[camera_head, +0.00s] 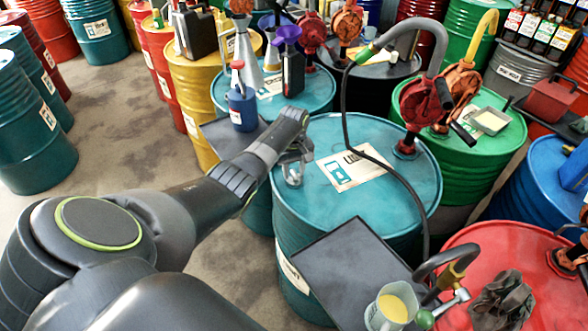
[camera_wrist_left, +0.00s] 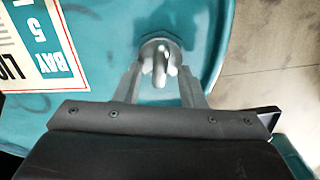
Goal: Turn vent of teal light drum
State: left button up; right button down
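The teal light drum (camera_head: 385,210) stands in the middle of the head view, with a white label (camera_head: 355,170) on its lid. Its vent (camera_wrist_left: 160,58) is a grey metal cap with a winged handle near the lid's edge; in the head view the vent (camera_head: 293,179) is partly covered by my gripper. My left gripper (camera_head: 296,158) is over the vent. In the left wrist view my left gripper (camera_wrist_left: 161,78) is open, with one finger on each side of the winged handle and small gaps visible. My right gripper is not in view.
A red hand pump (camera_head: 422,100) with a black hose (camera_head: 385,165) stands on the lid's far right. A dark tray (camera_head: 345,270) with a jug of yellow oil (camera_head: 394,305) sits in front. Other drums, including a green one (camera_head: 480,150) and a red one (camera_head: 540,265), crowd around.

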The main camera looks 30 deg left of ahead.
pick_arm(q)
jog(key=shift+c, duration=0.3)
grip_shut()
jog(key=shift+m, duration=0.3)
jog(key=shift+w+r+m+p, duration=0.1)
jog(key=shift+m+p, duration=0.4)
jog(key=shift+m, duration=0.4)
jog(key=m, duration=0.2)
jog(key=shift+d+m+p, duration=0.1)
jog(key=shift+m+p, duration=0.2)
jog(key=m, duration=0.3)
jog(key=m+p, duration=0.1)
jog(key=m, duration=0.2)
jog(key=shift+w+d, duration=0.1)
jog(key=shift+d, duration=0.1)
jog(key=m, duration=0.6)
jog(key=shift+d+m, duration=0.2)
jog(key=shift+m, duration=0.2)
